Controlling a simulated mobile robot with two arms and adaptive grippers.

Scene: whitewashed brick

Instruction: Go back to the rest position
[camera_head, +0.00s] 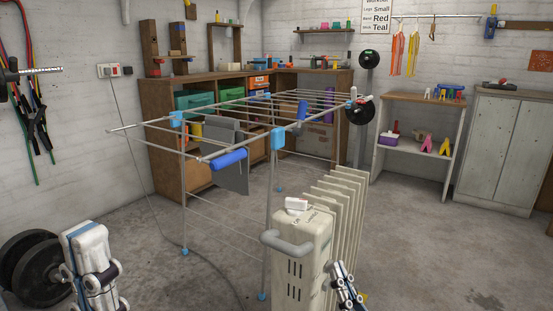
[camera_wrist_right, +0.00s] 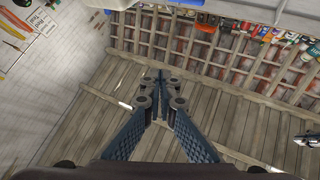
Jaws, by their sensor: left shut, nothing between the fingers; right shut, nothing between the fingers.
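My left gripper (camera_head: 84,238) is at the lower left of the head view, pointing up, shut and empty. My right gripper (camera_head: 340,271) is at the bottom of the head view, right of centre, in front of the white radiator. It also shows in the right wrist view (camera_wrist_right: 160,84), where its two dark fingers are together with nothing between them. That view looks up at the wooden roof. Most of both arms is out of view.
A white oil radiator (camera_head: 300,255) stands close by my right gripper. A metal drying rack (camera_head: 268,210) with a grey cloth (camera_head: 233,168) stands behind it. A wooden workbench (camera_head: 165,140) lines the back. Floor at the right is clear.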

